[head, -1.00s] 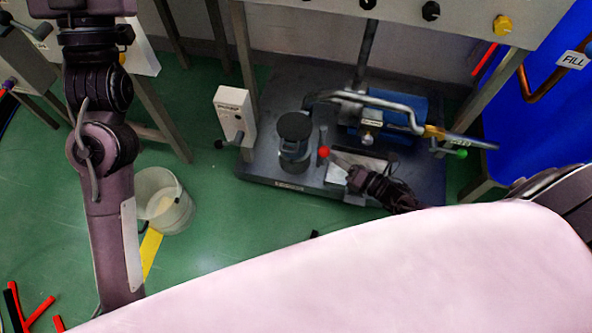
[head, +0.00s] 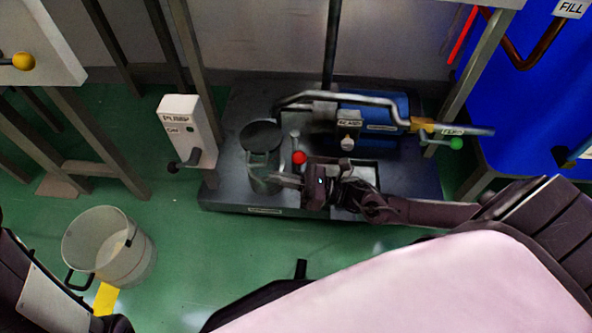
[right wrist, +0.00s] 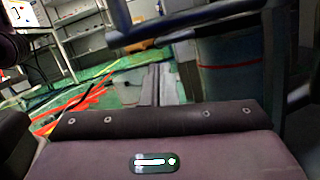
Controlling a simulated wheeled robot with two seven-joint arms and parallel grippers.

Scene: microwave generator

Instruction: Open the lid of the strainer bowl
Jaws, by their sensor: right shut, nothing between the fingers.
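The strainer bowl (head: 264,168) is a grey cylinder on the left part of the dark pump base. Its dark round lid (head: 261,136) lies on top and looks closed. My right gripper (head: 278,180) comes from the right. Its fingers are shut and empty, low beside the bowl's right side, below lid level; I cannot tell whether they touch it. In the right wrist view the shut fingers (right wrist: 156,85) point ahead over the green floor. My left gripper is out of view.
A red-knobbed lever (head: 299,157) stands just right of the bowl. A blue motor (head: 372,117) and bent pipe lie behind. The pump switch box (head: 188,128) stands left. A bucket (head: 105,245) sits on the floor at left, and a blue tank (head: 530,95) stands at right.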

